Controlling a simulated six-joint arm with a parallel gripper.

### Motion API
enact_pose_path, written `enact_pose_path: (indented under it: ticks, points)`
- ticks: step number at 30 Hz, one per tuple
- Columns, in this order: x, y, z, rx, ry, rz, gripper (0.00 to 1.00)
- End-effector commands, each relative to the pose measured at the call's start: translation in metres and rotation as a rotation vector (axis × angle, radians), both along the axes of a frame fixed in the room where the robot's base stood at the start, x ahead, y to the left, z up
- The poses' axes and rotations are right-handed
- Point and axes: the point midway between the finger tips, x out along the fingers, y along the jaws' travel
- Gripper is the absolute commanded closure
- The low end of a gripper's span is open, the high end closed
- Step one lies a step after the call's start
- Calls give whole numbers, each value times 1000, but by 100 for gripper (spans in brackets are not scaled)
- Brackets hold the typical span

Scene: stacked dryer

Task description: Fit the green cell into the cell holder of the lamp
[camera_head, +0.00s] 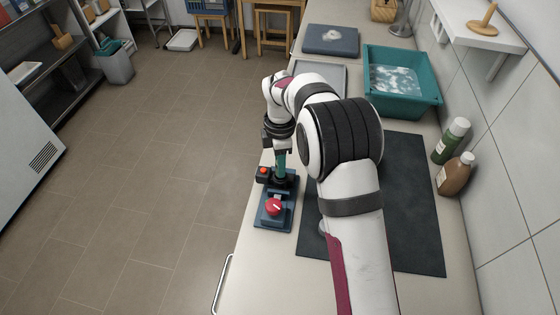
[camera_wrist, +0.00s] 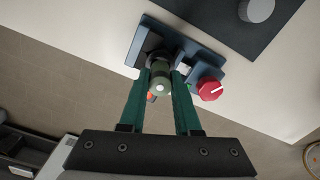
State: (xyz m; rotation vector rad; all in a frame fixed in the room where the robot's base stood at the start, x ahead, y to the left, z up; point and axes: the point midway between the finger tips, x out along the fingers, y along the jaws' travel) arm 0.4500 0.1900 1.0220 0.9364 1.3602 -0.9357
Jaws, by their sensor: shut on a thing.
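My gripper (camera_head: 281,163) points down over the far end of the lamp (camera_head: 268,223), a dark blue base with a red knob. In the wrist view my teal fingers (camera_wrist: 160,88) are shut on the green cell (camera_wrist: 160,80), seen nearly end-on between the fingertips. The dark round cell holder (camera_wrist: 156,56) shows just past the cell on the lamp's base (camera_wrist: 190,47). The cell overlaps the holder in this view, so I cannot tell whether it is inside it or just above. In the head view the fingers and arm hide the cell.
The lamp's red knob (camera_head: 273,207) and a small box with an orange-red top (camera_head: 263,171) are close to the fingers. A dark mat (camera_head: 410,215) lies to the right. Two bottles (camera_head: 455,175), a teal tub (camera_head: 425,98) and a grey tray (camera_head: 325,75) are farther off.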

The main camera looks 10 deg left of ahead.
Motion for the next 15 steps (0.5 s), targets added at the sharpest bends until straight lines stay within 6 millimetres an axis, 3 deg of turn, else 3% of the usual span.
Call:
enact_pose_path:
  ticks: [15]
  points:
    - [0,0,-13,1,0,0,100]
